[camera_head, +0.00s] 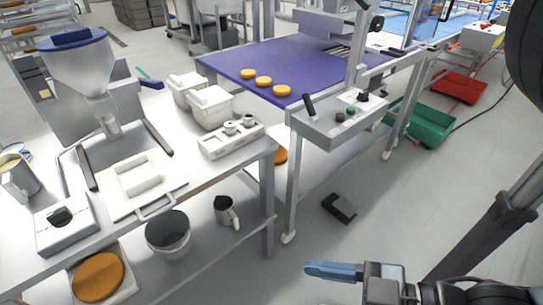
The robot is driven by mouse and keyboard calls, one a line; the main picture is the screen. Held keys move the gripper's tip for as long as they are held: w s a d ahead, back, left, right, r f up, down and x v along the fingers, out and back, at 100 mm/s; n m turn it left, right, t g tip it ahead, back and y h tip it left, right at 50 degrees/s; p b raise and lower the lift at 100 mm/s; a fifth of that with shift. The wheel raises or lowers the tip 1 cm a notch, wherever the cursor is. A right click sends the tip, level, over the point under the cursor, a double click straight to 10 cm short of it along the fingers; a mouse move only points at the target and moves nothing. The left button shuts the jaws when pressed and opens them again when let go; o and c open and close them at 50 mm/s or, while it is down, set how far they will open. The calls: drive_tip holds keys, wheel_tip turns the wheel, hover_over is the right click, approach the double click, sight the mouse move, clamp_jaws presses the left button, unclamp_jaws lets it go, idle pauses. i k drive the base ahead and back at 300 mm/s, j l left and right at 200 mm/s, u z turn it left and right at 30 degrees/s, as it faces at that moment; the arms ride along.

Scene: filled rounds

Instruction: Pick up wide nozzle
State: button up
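A white nozzle rack (216,147) lies on the steel worktable near its right end. Two small metal nozzles stand in it: the left nozzle (230,127) looks a little wider, and the right nozzle (249,120) stands beside it. They are too small for me to be sure which is the wide nozzle. My gripper (312,268), with blue fingers, is at the bottom centre-right, pointing left. It is over the floor, to the right of the table and well apart from the rack. The fingers overlap from this side, so their opening is hidden.
Two white lidded tubs (211,108) stand behind the rack. A purple conveyor (290,62) with orange rounds and a control box (345,120) stands right of the table.

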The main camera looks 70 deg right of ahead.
sight(249, 120)
drive_tip(key=z, duration=2.6)
drive_tip(key=u, duration=1.4)
drive_tip(key=i+l, duration=0.25)
drive_tip(key=i+l+u, duration=0.15)
drive_tip(key=l, duration=0.3)
drive_tip(key=i+l, duration=0.3)
drive_tip(key=i+l+u, duration=0.15)
drive_tip(key=l, duration=0.25)
drive_tip(key=u, duration=1.45)
drive_tip(key=i+l, duration=0.05)
